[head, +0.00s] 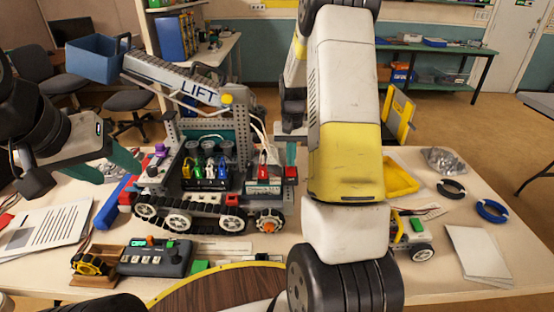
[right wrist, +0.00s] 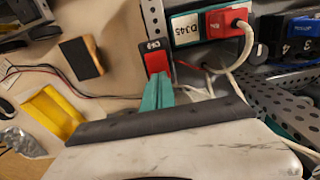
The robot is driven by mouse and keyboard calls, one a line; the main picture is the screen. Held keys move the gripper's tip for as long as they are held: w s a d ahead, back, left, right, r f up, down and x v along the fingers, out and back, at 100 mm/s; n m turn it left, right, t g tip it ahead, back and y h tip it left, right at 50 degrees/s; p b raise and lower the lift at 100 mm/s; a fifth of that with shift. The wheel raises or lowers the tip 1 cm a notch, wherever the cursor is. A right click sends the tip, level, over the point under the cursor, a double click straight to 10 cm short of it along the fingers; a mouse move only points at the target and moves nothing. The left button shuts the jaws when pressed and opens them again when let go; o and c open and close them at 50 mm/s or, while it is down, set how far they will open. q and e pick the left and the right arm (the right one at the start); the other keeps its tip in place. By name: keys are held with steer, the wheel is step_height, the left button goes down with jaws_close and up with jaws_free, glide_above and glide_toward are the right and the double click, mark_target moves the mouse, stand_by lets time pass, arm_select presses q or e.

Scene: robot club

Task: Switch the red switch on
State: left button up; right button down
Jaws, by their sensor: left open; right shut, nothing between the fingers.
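The red switch (head: 291,173) sits at the right edge of the wheeled robot model (head: 205,175), beside a red plug (head: 263,174). In the right wrist view, the switch (right wrist: 157,60) shows a dark rocker with a small white label. My right gripper (head: 291,152) is shut and empty, with its teal fingertips (right wrist: 157,82) right at the switch's lower edge. I cannot tell whether they touch it, or whether the rocker is on or off. My left gripper (head: 108,166) is open and empty, left of the model, with teal fingers apart.
A grey control box (head: 155,260) stands in front of the model. The model's arm marked LIFT (head: 185,85) holds a blue bin (head: 95,58) high at the left. A yellow tray (head: 400,178), tape rolls (head: 492,210) and white sheets (head: 477,255) lie at the right. My right arm hides the middle.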

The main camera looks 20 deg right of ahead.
steer(key=shift+f, duration=0.4)
steer(key=shift+r, duration=3.5)
steer(key=s+a+r+n+t+y, duration=0.1)
steer(key=s+a+r+t, duration=0.1)
steer(key=s+a+r, duration=0.4)
steer(key=s+a+r+n+t, duration=0.1)
steer(key=s+r, duration=0.4)
steer(key=r, duration=0.3)
steer(key=s+a+r+n+t, duration=0.1)
steer(key=s+a, duration=0.2)
steer(key=s, duration=0.4)
steer(key=s+a+r+n+t+y, duration=0.1)
steer(key=s+a+r+t, duration=0.1)
steer(key=s, duration=0.5)
steer(key=shift+s+a+r, duration=0.25)
steer(key=shift+a, duration=0.35)
